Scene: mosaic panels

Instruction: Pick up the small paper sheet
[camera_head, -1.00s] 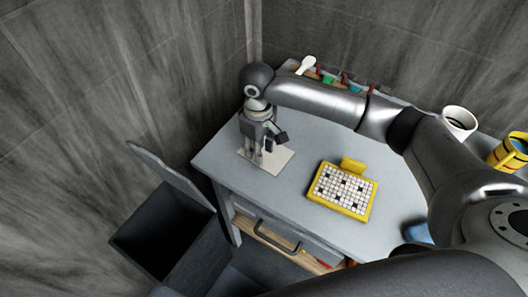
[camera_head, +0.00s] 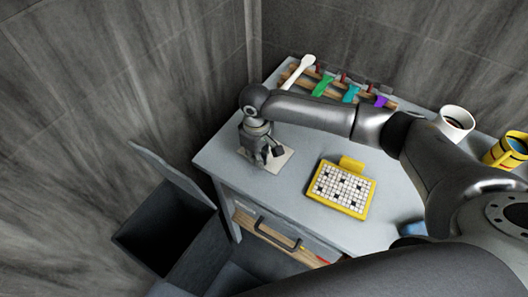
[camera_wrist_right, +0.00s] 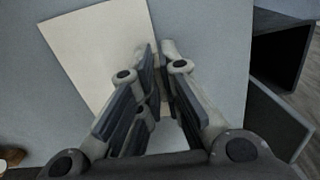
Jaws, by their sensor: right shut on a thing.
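The small paper sheet (camera_head: 285,159) is pale cream and lies on the left part of the grey table. My right gripper (camera_head: 265,161) is down at the sheet and covers part of it. In the right wrist view the sheet (camera_wrist_right: 92,45) spreads to the left of the fingers. There the right gripper (camera_wrist_right: 161,58) has its fingertips close together on the sheet's right edge, shut on it. The sheet still looks flat against the table. My left gripper is in neither view.
A yellow-framed mosaic panel (camera_head: 341,189) lies right of the sheet. A rack with coloured-handled tools (camera_head: 335,90) is at the back. A white mug (camera_head: 457,122) and a yellow container (camera_head: 508,150) stand at the right. A dark open bin (camera_head: 165,232) stands left of the table.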

